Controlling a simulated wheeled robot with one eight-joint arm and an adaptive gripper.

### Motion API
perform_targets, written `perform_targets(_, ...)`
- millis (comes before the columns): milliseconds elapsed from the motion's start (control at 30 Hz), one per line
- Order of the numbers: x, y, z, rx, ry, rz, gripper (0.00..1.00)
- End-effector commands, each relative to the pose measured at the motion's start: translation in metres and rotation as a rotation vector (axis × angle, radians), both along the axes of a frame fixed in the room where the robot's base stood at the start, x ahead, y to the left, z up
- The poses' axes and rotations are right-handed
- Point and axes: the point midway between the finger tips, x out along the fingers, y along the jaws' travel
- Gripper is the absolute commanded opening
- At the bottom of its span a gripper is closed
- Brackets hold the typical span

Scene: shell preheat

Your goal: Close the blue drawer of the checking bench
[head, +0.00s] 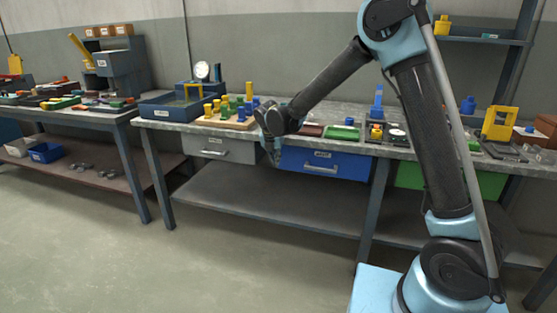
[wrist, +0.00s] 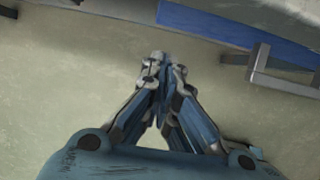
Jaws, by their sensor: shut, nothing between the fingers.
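The blue drawer (head: 340,163) is under the checking bench top (head: 350,147), with a pale bar handle (head: 321,170) and a white label on its front. How far it stands out from the bench is hard to tell. My gripper (head: 274,157) points down in front of the bench, just left of the blue drawer. In the wrist view my gripper (wrist: 163,62) is shut and empty. A blue strip of the drawer (wrist: 215,26) and its grey handle (wrist: 285,78) show at upper right, apart from the fingertips.
A closed-looking grey drawer (head: 215,147) is left of the blue one, and a green drawer (head: 410,176) is right. A wooden block with pegs (head: 225,122) and small trays stand on the bench top. A lower shelf (head: 270,200) runs below; the floor in front is clear.

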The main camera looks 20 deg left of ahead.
Motion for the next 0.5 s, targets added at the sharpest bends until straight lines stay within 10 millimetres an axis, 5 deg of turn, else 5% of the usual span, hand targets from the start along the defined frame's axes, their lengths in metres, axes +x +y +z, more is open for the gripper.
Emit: perform_targets(500,-0.028,-0.007,0.079,0.0,0.002,-0.005,0.0)
